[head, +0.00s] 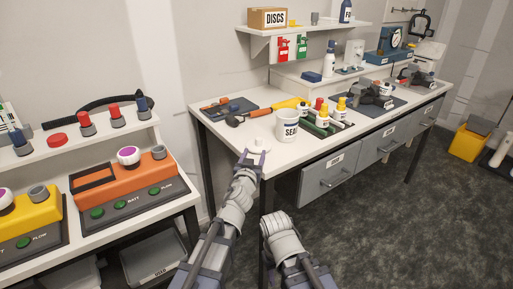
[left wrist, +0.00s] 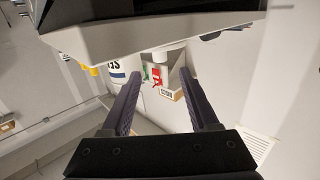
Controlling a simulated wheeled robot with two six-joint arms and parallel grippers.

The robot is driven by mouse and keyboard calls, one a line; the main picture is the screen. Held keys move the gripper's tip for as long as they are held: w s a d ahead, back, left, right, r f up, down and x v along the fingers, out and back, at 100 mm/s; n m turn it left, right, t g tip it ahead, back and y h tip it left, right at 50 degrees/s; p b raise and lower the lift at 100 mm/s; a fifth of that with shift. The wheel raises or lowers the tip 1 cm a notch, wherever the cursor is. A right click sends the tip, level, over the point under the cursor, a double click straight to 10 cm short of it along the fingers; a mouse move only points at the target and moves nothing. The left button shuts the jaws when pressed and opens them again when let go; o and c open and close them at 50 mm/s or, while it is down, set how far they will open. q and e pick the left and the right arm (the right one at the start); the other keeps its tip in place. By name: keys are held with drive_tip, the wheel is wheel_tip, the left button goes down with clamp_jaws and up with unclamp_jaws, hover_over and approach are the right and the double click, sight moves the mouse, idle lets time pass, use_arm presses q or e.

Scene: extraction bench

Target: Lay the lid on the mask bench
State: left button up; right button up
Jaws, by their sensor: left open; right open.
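The white-topped mask bench (head: 228,141) stands in the middle of the head view, with tools, bottles and mask parts on it. A small pale round piece with a knob (head: 258,141), which looks like the lid, lies near the bench's front left corner; I cannot tell for sure. My left gripper (head: 253,156) is at that front corner, just on the near side of this piece. In the left wrist view its two fingers (left wrist: 165,100) are apart with nothing between them. My right arm shows low in the head view, but its gripper does not show.
A white tub labelled SEAL (head: 289,127) stands close beyond the left gripper. Screwdrivers and a hammer-like tool (head: 250,117) lie behind it. A side bench with an orange unit (head: 150,178) is at the left. A shelf with a DISCS box (head: 268,18) hangs above.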

use_arm(q)
drive_tip(key=shift+s+a, duration=0.15)
drive_tip(key=shift+s, duration=0.9)
